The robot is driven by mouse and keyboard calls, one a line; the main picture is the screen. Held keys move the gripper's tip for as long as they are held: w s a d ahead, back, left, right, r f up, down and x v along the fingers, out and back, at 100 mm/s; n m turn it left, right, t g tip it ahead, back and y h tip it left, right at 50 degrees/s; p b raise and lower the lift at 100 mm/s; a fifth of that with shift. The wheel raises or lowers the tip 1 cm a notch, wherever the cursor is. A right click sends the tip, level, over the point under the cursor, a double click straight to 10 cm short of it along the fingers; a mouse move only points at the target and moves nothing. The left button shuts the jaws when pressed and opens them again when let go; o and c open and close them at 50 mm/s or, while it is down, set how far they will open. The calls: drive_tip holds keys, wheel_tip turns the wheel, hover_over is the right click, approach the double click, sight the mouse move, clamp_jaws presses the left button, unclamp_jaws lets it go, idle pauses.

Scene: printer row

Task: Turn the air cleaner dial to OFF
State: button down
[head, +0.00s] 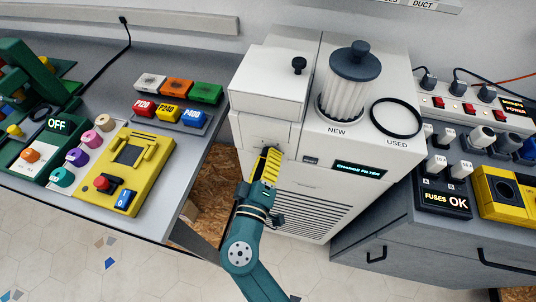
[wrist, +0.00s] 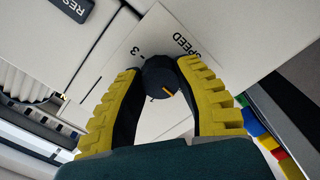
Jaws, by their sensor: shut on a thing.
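The white air cleaner (head: 262,85) stands in the middle of the head view. Its dark dial (wrist: 160,76) is on the front face in the wrist view, with a short orange mark pointing to the picture's lower right. A "SPEED" label and a "3" show beside the dial, turned in the picture. No OFF mark shows; part of the dial's surround is hidden by the fingers. My gripper (head: 267,163) is at the front of the cleaner. Its yellow fingers are shut on the dial from both sides. In the head view my gripper mostly hides the dial.
A dark-capped filter (head: 347,92) stands at "NEW"; a black ring (head: 396,118) is at "USED". Left is a table (head: 95,105) with coloured blocks and a yellow device (head: 138,165). Right is a grey cabinet (head: 420,245) with devices.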

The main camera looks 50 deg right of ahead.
drive_tip(key=shift+f+n, duration=0.15)
drive_tip(key=shift+n, duration=0.15)
drive_tip(key=c, duration=0.6)
unclamp_jaws()
drive_tip(key=v, duration=1.2)
drive_tip(key=shift+s, duration=0.1)
